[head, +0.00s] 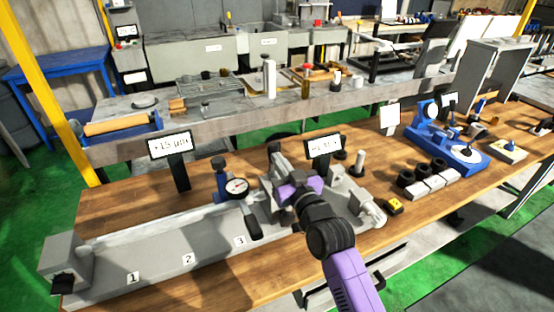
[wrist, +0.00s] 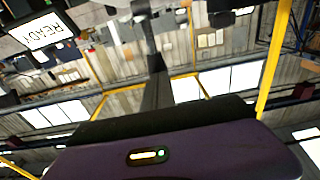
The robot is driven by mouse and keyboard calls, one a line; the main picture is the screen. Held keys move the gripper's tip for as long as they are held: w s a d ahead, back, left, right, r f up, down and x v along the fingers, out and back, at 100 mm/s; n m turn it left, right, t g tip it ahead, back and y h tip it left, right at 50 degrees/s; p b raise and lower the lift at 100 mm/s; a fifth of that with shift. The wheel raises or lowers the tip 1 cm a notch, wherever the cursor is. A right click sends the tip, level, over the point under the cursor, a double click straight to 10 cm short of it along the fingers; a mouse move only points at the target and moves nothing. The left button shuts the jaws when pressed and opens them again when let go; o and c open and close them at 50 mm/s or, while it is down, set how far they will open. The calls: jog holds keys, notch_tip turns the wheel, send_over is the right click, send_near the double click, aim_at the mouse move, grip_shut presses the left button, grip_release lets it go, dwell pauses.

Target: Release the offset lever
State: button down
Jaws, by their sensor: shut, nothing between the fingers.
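My purple and black gripper (head: 290,190) is over the right end of the grey grinder bed (head: 205,262) in the head view. It hides part of the fixtures there. In the wrist view its purple body (wrist: 180,152) fills the bottom, with a small lit indicator. Its fingers are shut, with nothing seen held. A dark, rounded handle (head: 253,228) hangs below the dial gauge (head: 237,188), left of my gripper and apart from it. I cannot tell whether this handle is the offset lever.
A display (head: 170,147) reading about +15 µm stands behind the bed, and another (head: 325,148) stands behind my gripper. A READY display (wrist: 42,32) shows in the wrist view. Grey blocks (head: 430,185), black rings and a blue instrument (head: 450,150) stand on the right.

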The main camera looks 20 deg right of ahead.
aim_at(271, 145)
jog(key=shift+w+r+b, duration=0.25)
jog(key=shift+w+b, duration=0.35)
jog(key=shift+w, duration=0.55)
jog(key=shift+w+r+b, duration=0.25)
jog(key=shift+w+b, duration=0.3)
jog(key=shift+w, duration=0.55)
jog(key=shift+w+r, duration=0.2)
jog(key=shift+w, duration=0.1)
jog(key=shift+w+r, duration=0.1)
jog(key=shift+r, duration=0.05)
